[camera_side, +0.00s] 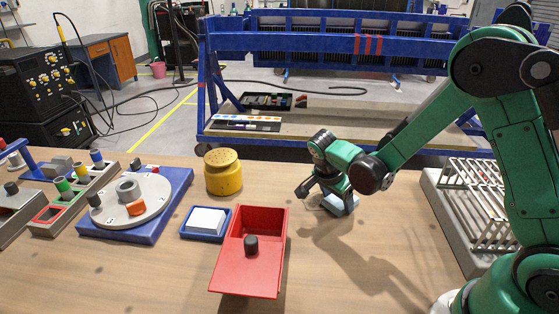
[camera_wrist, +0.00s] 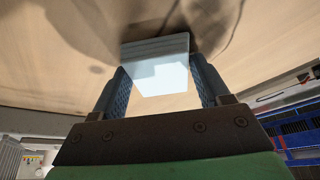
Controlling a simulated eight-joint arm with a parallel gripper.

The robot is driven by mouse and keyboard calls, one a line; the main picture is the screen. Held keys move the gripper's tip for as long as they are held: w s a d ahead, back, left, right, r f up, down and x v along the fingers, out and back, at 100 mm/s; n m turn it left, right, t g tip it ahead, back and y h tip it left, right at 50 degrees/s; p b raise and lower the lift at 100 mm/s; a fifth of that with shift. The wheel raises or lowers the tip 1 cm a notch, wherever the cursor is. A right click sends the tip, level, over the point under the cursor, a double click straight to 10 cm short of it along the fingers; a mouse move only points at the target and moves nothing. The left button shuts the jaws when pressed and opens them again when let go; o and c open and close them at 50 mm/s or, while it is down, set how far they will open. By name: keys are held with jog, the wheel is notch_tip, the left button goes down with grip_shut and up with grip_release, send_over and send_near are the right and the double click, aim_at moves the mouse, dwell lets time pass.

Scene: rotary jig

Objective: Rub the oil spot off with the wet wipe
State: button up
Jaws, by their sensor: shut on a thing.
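My gripper (camera_side: 335,192) points down over the wooden table, right of the red box. It is shut on a pale blue-white block-shaped wipe (camera_side: 342,205), which is low at the table top; I cannot tell whether it touches. In the wrist view the wipe (camera_wrist: 162,76) sits between the two dark blue fingers of my gripper (camera_wrist: 163,84), its lower part brightly lit. I cannot make out the oil spot for certain; the dark patches on the table around the wipe look like shadows, and the wipe and gripper hide the area beneath them.
A red box (camera_side: 285,235) with a black-knobbed lid stands left of my gripper. A rotary jig (camera_side: 150,225) is further left. A rod rack (camera_side: 445,215) stands right.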

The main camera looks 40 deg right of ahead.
aim_at(323, 199)
jog(key=shift+w+a+r, duration=0.1)
jog(key=shift+w+a, duration=2.1)
jog(key=shift+s+d, duration=1.45)
jog(key=shift+s, duration=0.05)
jog(key=shift+s+d, duration=1.85)
jog(key=shift+d, duration=0.05)
jog(key=shift+s+d, duration=0.2)
jog(key=shift+s, duration=0.05)
notch_tip(323, 199, up, 8)
